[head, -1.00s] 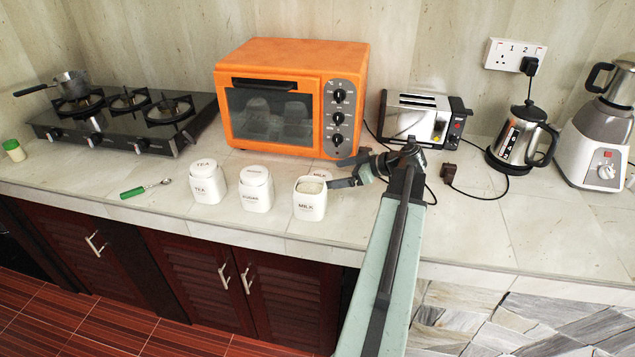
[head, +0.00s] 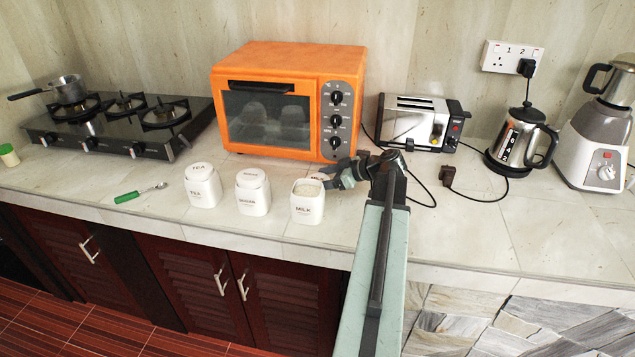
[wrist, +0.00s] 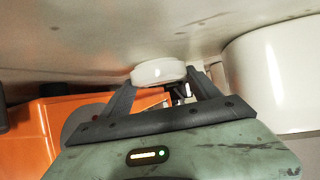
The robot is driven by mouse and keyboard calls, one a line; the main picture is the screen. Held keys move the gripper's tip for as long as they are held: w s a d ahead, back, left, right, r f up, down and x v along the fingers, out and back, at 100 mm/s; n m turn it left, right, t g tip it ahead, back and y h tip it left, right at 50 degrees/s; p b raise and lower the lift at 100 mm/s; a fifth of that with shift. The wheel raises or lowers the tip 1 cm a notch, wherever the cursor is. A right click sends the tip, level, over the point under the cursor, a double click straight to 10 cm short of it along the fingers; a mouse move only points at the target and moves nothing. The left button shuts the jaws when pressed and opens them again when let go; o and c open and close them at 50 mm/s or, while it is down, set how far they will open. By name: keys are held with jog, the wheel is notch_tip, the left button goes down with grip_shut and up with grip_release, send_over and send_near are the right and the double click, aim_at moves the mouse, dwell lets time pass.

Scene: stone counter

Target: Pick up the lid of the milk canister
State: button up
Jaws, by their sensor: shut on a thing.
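The white milk canister (head: 307,207) stands upright on the counter with its top open and pale contents showing. Its white lid (head: 318,177) is just behind it, mostly hidden by the canister and my gripper. My gripper (head: 328,176) reaches in from the right and is shut on the lid. In the wrist view the round lid (wrist: 158,72) sits between the fingertips of my gripper (wrist: 160,80). I cannot tell whether the lid is clear of the counter. A white curved canister wall (wrist: 280,75) shows close by at the right.
The sugar canister (head: 252,197) and tea canister (head: 203,190) stand left of the milk canister. The orange oven (head: 270,147) is close behind. A toaster (head: 413,125) with a black cord stands behind right. The counter's right front (head: 480,235) is clear.

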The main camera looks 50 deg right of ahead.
jog(key=shift+r, duration=0.1)
notch_tip(320, 180, up, 28)
jog(key=p, duration=2.8)
